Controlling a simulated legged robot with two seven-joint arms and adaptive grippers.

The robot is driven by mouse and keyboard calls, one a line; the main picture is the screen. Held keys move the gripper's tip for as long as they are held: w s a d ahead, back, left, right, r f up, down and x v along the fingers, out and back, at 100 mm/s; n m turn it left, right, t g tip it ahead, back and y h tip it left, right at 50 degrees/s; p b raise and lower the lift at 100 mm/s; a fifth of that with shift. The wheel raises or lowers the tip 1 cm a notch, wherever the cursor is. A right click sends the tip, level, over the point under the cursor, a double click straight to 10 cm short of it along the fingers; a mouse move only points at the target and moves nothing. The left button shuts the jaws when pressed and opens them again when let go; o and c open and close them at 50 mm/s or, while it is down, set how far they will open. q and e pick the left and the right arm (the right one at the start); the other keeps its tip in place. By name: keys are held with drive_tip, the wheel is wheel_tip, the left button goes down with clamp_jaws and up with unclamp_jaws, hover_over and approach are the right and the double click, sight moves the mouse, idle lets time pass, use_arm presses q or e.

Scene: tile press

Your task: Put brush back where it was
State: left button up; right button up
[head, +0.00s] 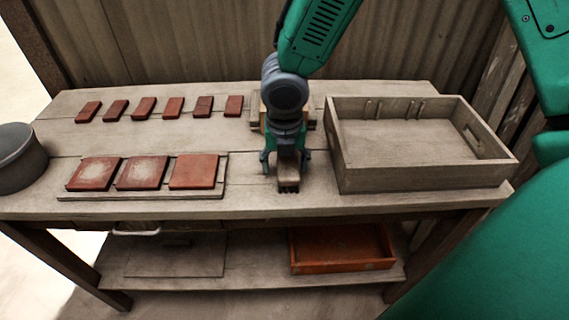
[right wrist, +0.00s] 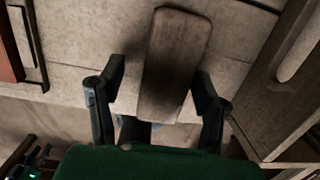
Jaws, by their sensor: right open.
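The brush (head: 289,178) is a small grey-brown wooden piece with a dark lower end. It is at the front middle of the table, left of the large tray. My right gripper (head: 286,162) points down over it, with one finger on each side. In the right wrist view the brush (right wrist: 178,60) shows as a long rounded wooden block between the spread fingers of the right gripper (right wrist: 158,98). Gaps show beside it, so the gripper is open around it, not closed on it. I cannot tell whether the brush touches the table. My left gripper is out of view.
A large wooden tray (head: 428,178) stands on the right. A board (head: 140,194) with three red tiles is at front left, with several smaller tiles (head: 173,106) behind. A wooden press-like block (head: 264,118) is partly hidden behind my arm. A grey pot (head: 18,160) stands far left.

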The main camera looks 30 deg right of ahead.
sight(286, 167)
drive_tip(key=r+p, duration=0.1)
drive_tip(key=r, duration=0.5)
drive_tip(key=s+r+p, duration=0.1)
drive_tip(key=r, duration=0.3)
drive_tip(key=shift+a+p, duration=0.1)
drive_tip(key=shift+p, duration=0.2)
drive_tip(key=shift+s+a+r, duration=0.1)
drive_tip(key=shift+a+r, duration=0.1)
drive_tip(key=shift+r, duration=0.45)
drive_tip(key=shift+f, duration=0.1)
